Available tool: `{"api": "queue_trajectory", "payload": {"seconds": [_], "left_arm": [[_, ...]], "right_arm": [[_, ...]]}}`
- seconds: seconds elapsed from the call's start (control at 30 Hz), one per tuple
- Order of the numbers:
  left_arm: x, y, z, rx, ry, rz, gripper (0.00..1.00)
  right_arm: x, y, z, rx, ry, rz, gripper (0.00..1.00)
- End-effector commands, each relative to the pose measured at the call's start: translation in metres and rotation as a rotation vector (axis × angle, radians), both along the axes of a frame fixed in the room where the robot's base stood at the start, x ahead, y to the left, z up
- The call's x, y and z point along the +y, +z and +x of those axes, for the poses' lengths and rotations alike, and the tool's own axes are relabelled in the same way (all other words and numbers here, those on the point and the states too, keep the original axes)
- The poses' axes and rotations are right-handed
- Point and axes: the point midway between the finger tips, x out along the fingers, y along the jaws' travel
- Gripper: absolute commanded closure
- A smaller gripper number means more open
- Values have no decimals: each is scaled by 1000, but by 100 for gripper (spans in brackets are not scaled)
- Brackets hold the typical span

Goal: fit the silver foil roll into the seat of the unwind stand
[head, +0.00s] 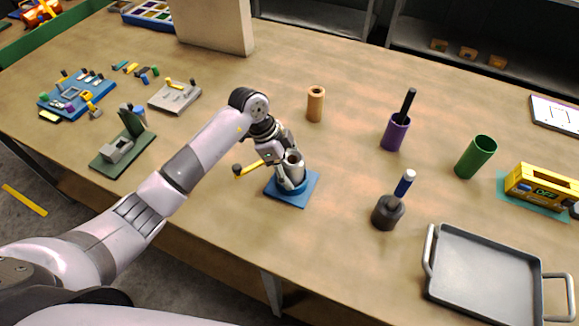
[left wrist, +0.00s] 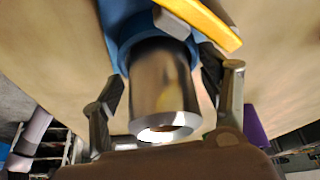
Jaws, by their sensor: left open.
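The silver foil roll (left wrist: 163,85) is a shiny hollow cylinder standing in the blue round seat of the unwind stand (left wrist: 122,32). Its open end faces the left wrist camera; its lower end is hidden inside the blue ring. In the head view the stand's blue square base (head: 290,198) sits near the table's front, with the roll (head: 294,158) upright in it, partly covered by my gripper. A yellow lever (left wrist: 205,22) reaches out beside the seat. My left gripper (left wrist: 165,95) is open, one finger on each side of the roll, with visible gaps. My right gripper is not in view.
A copper-coloured tube (head: 315,104) stands behind the stand. A dark round holder (head: 388,212) with a blue-handled tool, a purple cup (head: 395,133) and a grey tray (head: 484,275) are to the right. A green-based fixture (head: 122,150) lies left, beyond my arm.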

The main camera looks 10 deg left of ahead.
Motion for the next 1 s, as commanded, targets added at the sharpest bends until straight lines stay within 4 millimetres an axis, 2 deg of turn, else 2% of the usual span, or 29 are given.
{"api": "queue_trajectory", "payload": {"seconds": [0.27, 0.7, 0.83, 1.0], "left_arm": [[3, 9, 1, -3, 1, 0, 31], [36, 90, -3, -5, 0, 1, 31], [42, 106, -4, -2, 0, -1, 31], [45, 115, -5, -1, 0, -1, 31]], "right_arm": [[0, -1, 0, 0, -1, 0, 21], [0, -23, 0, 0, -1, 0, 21], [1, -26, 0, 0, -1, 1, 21], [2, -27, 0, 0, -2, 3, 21]]}}
